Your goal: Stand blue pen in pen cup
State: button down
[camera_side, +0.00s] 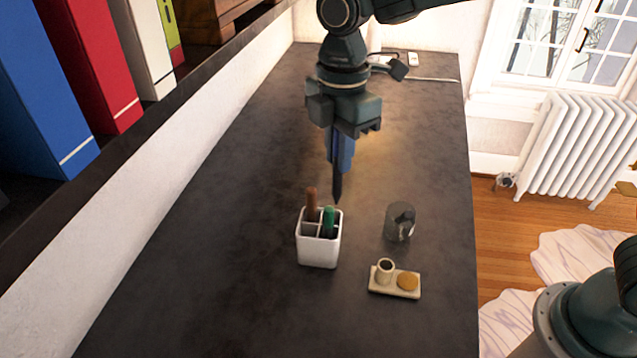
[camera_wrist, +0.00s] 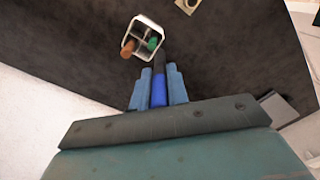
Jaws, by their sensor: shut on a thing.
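My gripper (camera_side: 341,150) is shut on the blue pen (camera_side: 337,186), which hangs close to upright with its dark end down. In the wrist view the blue pen (camera_wrist: 158,92) lies between the two blue fingers of my gripper (camera_wrist: 158,88). The white pen cup (camera_side: 319,252) stands on the dark counter, with dividers inside. A brown pen (camera_side: 311,203) and a green pen (camera_side: 328,220) stand in it. In the side view the blue pen's lower end shows just above and behind the cup's right rim. The cup (camera_wrist: 131,50) also shows in the wrist view, beyond the pen's dark end.
A dark grey container (camera_side: 399,226) stands right of the cup. A small cream tray (camera_side: 394,290) with a little cup and a round tan thing lies in front of it. A shelf of binders (camera_side: 85,65) runs along the left. The counter's front left is clear.

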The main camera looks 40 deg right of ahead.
jog(key=w+a+f, duration=0.3)
jog(key=w, duration=0.1)
jog(key=shift+w+f, duration=0.15)
jog(key=shift+w, duration=0.15)
jog(key=shift+f, duration=0.25)
jog(key=shift+f, duration=5.4)
jog(key=shift+f, duration=0.1)
jog(key=c, duration=1.3)
grip_release()
